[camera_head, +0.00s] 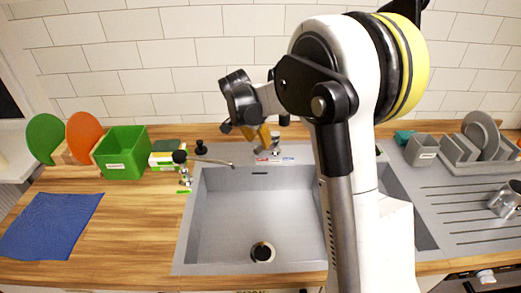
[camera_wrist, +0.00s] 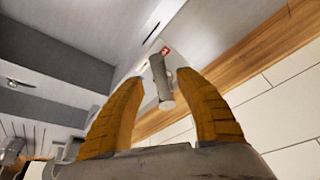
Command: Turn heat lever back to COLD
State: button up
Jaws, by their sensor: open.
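My gripper (camera_head: 262,137) is over the back rim of the sink, with its orange fingers pointing down. In the wrist view the fingers of my gripper (camera_wrist: 160,78) stand apart. A grey cylindrical lever (camera_wrist: 160,82) shows between the fingertips, tilted, with a small red label (camera_wrist: 165,50) by its far end. I cannot tell whether either finger touches it. In the head view the lever's fitting (camera_head: 275,146) is partly hidden behind my gripper. A small red and blue marking (camera_head: 268,158) lies in front of it on the rim.
The grey sink basin (camera_head: 225,215) is empty below. A tap with a thin spout (camera_head: 184,165) stands at its left corner. A green box (camera_head: 122,152), sponges (camera_head: 166,153) and a blue cloth (camera_head: 50,224) are left. Grey containers (camera_head: 421,150) and a metal mug (camera_head: 505,200) are right.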

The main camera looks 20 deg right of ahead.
aim_at(261, 146)
jog(key=shift+b+x, duration=0.45)
jog(key=shift+x, duration=1.5)
jog(key=shift+s, duration=0.1)
grip_shut()
